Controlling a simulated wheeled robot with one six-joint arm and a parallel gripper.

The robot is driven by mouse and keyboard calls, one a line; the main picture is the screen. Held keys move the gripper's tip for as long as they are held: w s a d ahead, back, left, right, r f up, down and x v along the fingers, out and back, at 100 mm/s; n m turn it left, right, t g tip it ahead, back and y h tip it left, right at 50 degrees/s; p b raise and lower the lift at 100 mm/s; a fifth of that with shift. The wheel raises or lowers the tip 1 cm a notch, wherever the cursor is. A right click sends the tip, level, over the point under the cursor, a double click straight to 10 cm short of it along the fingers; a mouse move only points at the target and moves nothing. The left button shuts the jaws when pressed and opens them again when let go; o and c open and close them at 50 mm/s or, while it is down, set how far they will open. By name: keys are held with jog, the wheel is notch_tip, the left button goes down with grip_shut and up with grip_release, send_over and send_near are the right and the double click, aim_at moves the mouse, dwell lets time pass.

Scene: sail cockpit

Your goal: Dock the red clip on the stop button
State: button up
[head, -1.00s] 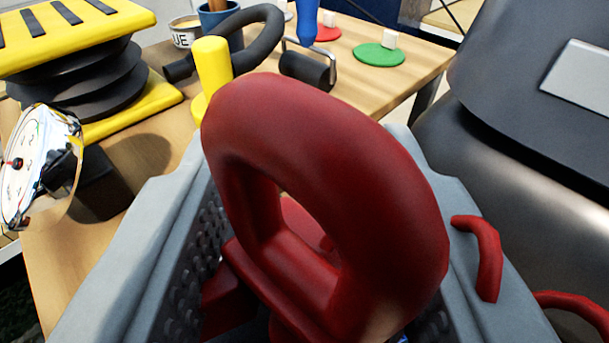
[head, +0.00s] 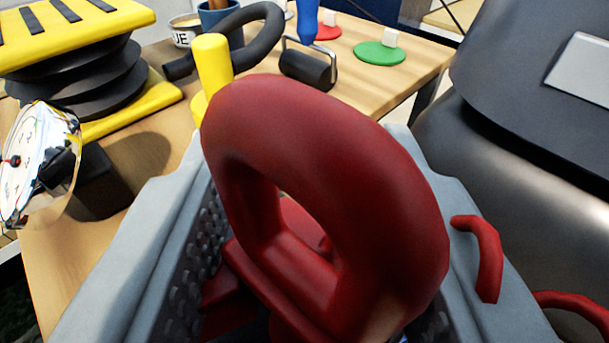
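The red clip (head: 395,200), a thick rounded loop with an opening through it, fills the middle of the head view. It sits between the two grey jaws of my gripper (head: 300,140), which are shut on it. The clip tilts, and its lower part is hidden down between the jaws. I cannot pick out a stop button with certainty. The clip and jaws hide part of the table.
A wooden table (head: 60,280) bears a yellow-and-black bellows (head: 80,75), a clock-like round dial (head: 32,165), a yellow peg (head: 213,62), a black ring (head: 262,45), and a green disc (head: 378,55). A dark chair-like form (head: 520,120) stands at right.

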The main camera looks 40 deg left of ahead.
jog(key=shift+f, duration=0.45)
jog(key=o, duration=0.7)
jog(key=v, duration=1.1)
dwell(0.6)
dwell(0.4)
